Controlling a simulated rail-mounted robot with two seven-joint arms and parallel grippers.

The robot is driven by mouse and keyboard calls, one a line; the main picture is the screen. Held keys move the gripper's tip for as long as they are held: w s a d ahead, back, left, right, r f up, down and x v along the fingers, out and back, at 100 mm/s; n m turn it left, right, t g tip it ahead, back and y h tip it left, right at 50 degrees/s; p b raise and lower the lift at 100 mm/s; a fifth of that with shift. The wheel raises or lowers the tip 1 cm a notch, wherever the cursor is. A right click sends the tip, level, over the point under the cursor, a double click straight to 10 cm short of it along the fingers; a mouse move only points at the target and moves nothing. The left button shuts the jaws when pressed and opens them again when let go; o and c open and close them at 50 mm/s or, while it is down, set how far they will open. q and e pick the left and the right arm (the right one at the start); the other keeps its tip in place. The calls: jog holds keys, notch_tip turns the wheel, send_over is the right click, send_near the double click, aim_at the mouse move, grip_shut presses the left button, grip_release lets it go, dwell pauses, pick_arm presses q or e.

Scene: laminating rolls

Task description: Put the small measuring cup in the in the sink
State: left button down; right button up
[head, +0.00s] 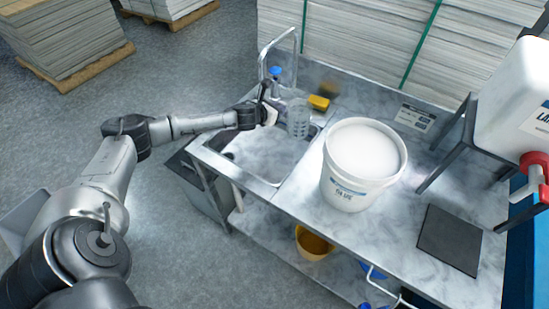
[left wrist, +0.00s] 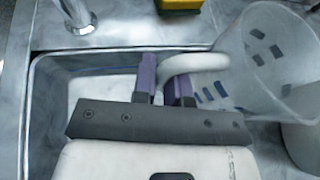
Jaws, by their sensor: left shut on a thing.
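The small measuring cup (head: 298,118) is clear with dark markings and hangs over the sink's far right part in the head view. My left gripper (head: 268,113) is shut on its handle. In the left wrist view, the purple-padded fingers of my left gripper (left wrist: 166,88) close on the pale handle, and the measuring cup (left wrist: 270,60) extends to the right, tilted. The sink (head: 270,155) is a metal basin set in the counter; its rim (left wrist: 32,110) surrounds the gripper in the wrist view. My right gripper is not in view.
A large white bucket (head: 364,165) stands just right of the sink. A faucet (head: 280,45) rises behind it, with a yellow sponge (head: 319,102) on the back ledge. A dark mat (head: 449,238) lies at right. A yellow bucket (head: 313,244) is on the lower shelf.

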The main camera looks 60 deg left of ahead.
pick_arm(q)
jog(key=s+a+f, duration=0.1)
jog(key=f, duration=0.1)
jog(key=b, duration=0.2)
send_over(273, 143)
notch_tip(273, 143, down, 7)
jog(key=f, duration=0.1)
jog(key=f+b, duration=0.1)
jog(key=shift+s+f, duration=0.2)
jog(key=shift+f, duration=0.2)
jog(key=shift+d, duration=0.1)
jog(key=shift+f, duration=0.2)
jog(key=c, duration=1.2)
grip_release()
jog(key=shift+o, duration=0.2)
